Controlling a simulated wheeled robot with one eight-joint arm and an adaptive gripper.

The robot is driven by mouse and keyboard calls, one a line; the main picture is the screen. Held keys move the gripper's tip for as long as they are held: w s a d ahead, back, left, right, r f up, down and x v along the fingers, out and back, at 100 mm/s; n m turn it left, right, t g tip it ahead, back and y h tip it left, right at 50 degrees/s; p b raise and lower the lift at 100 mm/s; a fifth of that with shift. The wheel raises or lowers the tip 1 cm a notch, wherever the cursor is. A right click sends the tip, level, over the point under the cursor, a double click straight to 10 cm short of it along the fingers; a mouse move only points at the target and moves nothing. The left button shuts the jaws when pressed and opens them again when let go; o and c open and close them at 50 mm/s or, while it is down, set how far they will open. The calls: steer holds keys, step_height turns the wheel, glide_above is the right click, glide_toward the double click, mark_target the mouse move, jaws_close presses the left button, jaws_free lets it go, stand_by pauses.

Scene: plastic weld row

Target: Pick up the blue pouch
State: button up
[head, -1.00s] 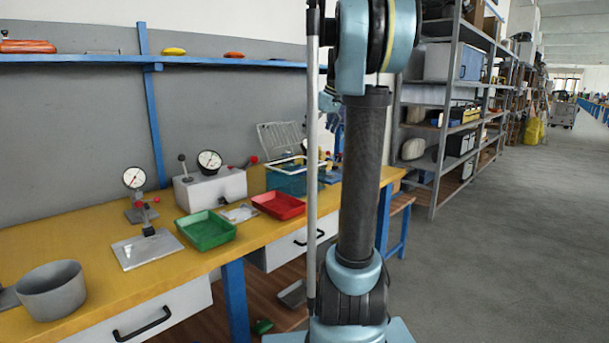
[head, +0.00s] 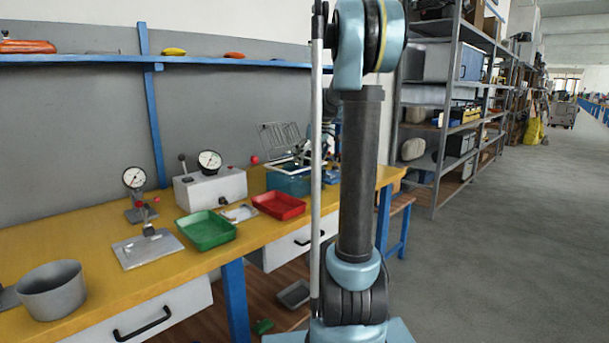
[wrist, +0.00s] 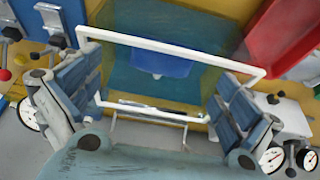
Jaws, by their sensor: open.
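A blue item that looks like the pouch (wrist: 160,57) lies inside a teal see-through bin in the wrist view. The teal bin (head: 287,184) stands on the yellow bench in the head view, where I cannot make out the pouch. My gripper (wrist: 158,82) is open, its blue-padded fingers spread to the left and right of the frame, with nothing held between them. The pouch is beyond the fingertips. In the head view my gripper is mostly hidden by my arm above the bin.
A red tray (head: 279,205) and a green tray (head: 206,230) sit left of the bin. A gauge box (head: 210,187), a clamp on a metal plate (head: 148,248) and a grey bowl (head: 51,291) are further left. A wire rack (head: 280,138) stands behind the bin.

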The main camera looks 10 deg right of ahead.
mark_target(306, 166)
steer(key=x, duration=0.5)
steer(key=shift+a+r, duration=0.1)
steer(key=shift+a, duration=0.05)
steer(key=shift+c, duration=0.3)
steer(key=c, duration=1)
steer(key=shift+r, duration=0.15)
step_height(306, 166, up, 10)
steer(key=shift+f, duration=0.1)
